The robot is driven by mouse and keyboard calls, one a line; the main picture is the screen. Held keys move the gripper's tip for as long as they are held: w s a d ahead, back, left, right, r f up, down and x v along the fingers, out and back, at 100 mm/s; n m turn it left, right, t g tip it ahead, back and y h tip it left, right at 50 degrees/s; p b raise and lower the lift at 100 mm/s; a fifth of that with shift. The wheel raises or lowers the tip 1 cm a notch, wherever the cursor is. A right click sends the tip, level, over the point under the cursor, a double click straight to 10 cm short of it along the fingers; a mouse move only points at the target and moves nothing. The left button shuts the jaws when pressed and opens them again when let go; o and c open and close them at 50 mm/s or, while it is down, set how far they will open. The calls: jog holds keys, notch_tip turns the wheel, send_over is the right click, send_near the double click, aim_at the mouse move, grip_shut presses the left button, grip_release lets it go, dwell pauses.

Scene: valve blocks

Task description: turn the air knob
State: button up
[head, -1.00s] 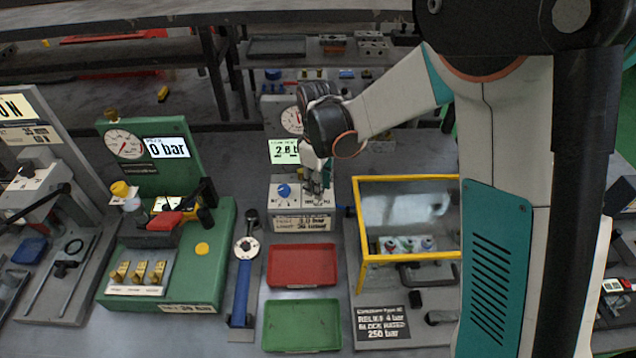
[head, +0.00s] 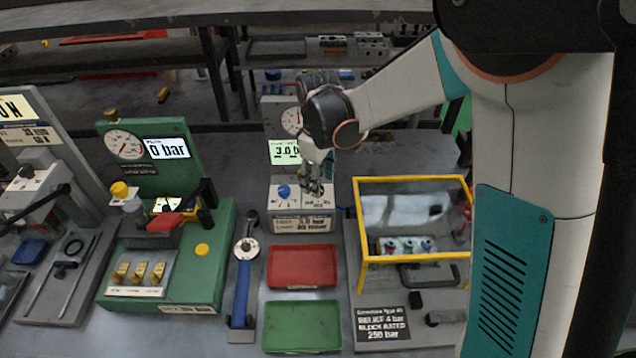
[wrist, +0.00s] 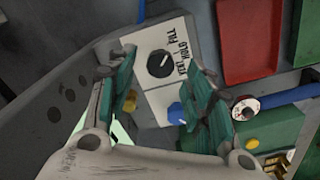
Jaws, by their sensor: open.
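The small light grey test unit (head: 303,222) stands at the back middle of the bench, with a panel carrying two knobs. A blue knob (head: 284,191) is on the panel's left in the head view; it also shows in the wrist view (wrist: 176,113). A black knob (wrist: 160,64) beside the words FILL, HOLD and VENT is hidden behind my gripper in the head view. My gripper (head: 318,187) is open over the panel's right part. In the wrist view its fingers (wrist: 161,60) lie either side of the black knob; contact is unclear. The display (head: 284,151) reads about 3.0.
A red tray (head: 302,266) and a green tray (head: 302,327) lie in front of the unit. A yellow-framed clear guard (head: 414,258) stands close on the right. A blue-handled wrench (head: 242,285) and a green test bench (head: 205,270) are on the left.

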notch_tip(320, 180, up, 10)
jog(key=shift+f, duration=0.15)
dwell(0.4)
jog(key=s+d+r+m+t, duration=0.3)
jog(key=s+d+r+m, duration=0.2)
jog(key=s+d+r, duration=0.35)
jog(key=s+d+f+m+t, duration=0.2)
jog(key=s+d+m+t, duration=0.2)
jog(key=s, duration=0.8)
jog(key=d+m, duration=0.2)
jog(key=d, duration=0.1)
jog(key=shift+s+d+f, duration=0.35)
jog(key=shift+f, duration=0.05)
dwell(2.6)
